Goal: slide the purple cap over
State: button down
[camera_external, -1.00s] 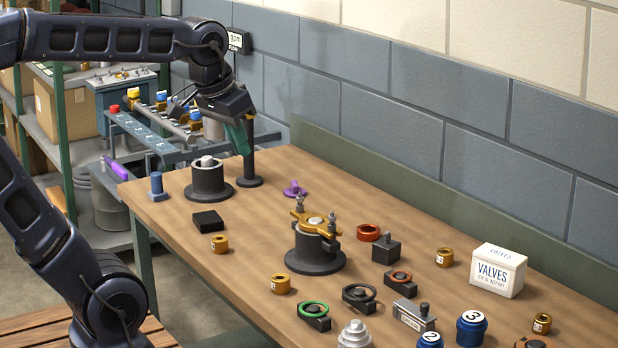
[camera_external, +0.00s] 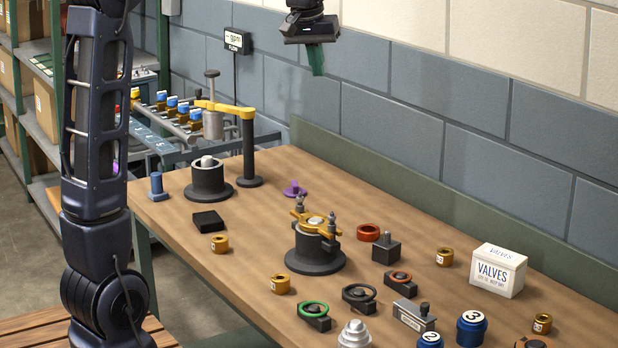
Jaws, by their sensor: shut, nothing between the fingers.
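A small purple cap (camera_external: 295,188), winged and with a stub on top, lies on the wooden table near its back edge. My gripper (camera_external: 316,66) is high above the table in front of the block wall, with its green fingers pointing down, shut and empty. It is well clear of the cap. A dark casing (camera_external: 316,256) with a yellow clamp and grey bolts on top stands in the middle of the table, in front of the cap. Another purple thing (camera_external: 115,167) at the left is mostly hidden behind my arm.
A black post with a yellow swing arm (camera_external: 225,107) carries a grey plunger above the rack side. A dark cylinder (camera_external: 207,180) stands beside the post. Several rings, valves and a white VALVES box (camera_external: 498,270) crowd the right. The table's front left is clearer.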

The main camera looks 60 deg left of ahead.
jog(key=w+a+f+n, duration=0.3)
jog(key=w+a+f, duration=0.1)
jog(key=w+a, duration=0.65)
jog(key=n+g, duration=0.2)
jog(key=n, duration=0.3)
send_over(295, 188)
jog(key=w+d, duration=0.1)
jog(key=w, duration=0.1)
notch_tip(295, 188, down, 17)
jog(key=a+f+n, duration=0.2)
jog(key=a+f, duration=0.9)
jog(key=f, duration=0.2)
jog(key=shift+g, duration=0.3)
notch_tip(295, 188, down, 9)
jog(key=shift+s+f, duration=0.1)
jog(key=shift+s, duration=0.05)
jog(key=shift+d+f, duration=0.1)
jog(key=shift+d, duration=1.85)
